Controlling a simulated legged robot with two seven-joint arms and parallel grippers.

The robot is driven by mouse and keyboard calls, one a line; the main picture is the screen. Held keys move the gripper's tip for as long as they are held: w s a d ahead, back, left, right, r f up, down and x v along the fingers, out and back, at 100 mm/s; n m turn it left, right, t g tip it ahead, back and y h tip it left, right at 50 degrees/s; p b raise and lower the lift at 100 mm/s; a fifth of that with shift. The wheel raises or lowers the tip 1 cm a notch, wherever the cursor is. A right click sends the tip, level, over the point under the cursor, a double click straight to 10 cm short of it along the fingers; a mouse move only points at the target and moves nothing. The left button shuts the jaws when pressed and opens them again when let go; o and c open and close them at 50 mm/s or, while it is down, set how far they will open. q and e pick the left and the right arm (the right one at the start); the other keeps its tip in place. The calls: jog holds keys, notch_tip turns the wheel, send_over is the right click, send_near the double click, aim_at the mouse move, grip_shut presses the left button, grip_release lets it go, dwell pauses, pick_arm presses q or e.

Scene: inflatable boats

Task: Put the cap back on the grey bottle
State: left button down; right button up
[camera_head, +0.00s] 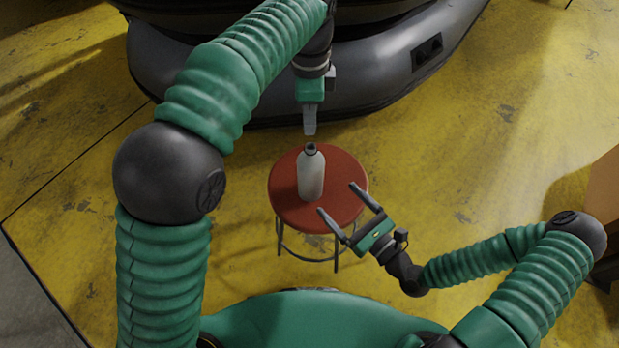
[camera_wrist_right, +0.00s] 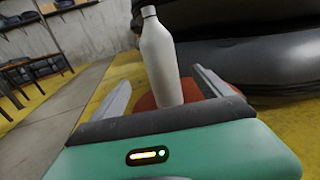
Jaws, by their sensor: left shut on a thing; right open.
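The grey bottle (camera_head: 311,176) stands upright on a round red stool and also shows in the right wrist view (camera_wrist_right: 160,62). Its top end is dark; I cannot tell whether that is the bare neck or a covering. My left gripper (camera_head: 309,131) points down just beyond the bottle's top in the picture, with its fingers shut. What it holds is hidden by the fingers; I take it to be the cap. My right gripper (camera_head: 336,199) is open beside the bottle, its fingers reaching toward it. In the right wrist view the bottle shows between these fingers (camera_wrist_right: 160,88), apparently untouched.
The red stool (camera_head: 287,201) has a small seat and thin metal legs. A dark inflatable boat (camera_head: 395,82) lies behind it. A brown box (camera_head: 604,195) is at the right edge. The yellow floor (camera_head: 510,130) is clear right of the stool.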

aim_at(319, 180)
pick_arm(q)
jog(key=shift+d, duration=0.45)
jog(key=shift+a, duration=0.2)
pick_arm(e)
jog(key=x, duration=1)
jog(key=shift+w+a+f, duration=0.1)
jog(key=shift+w+a, duration=0.05)
jog(key=shift+w, duration=0.25)
pick_arm(q)
jog(key=shift+a, duration=0.15)
pick_arm(e)
jog(key=shift+w+a, duration=0.35)
jog(key=shift+a, duration=0.05)
grip_shut()
pick_arm(q)
jog(key=shift+f, duration=2.45)
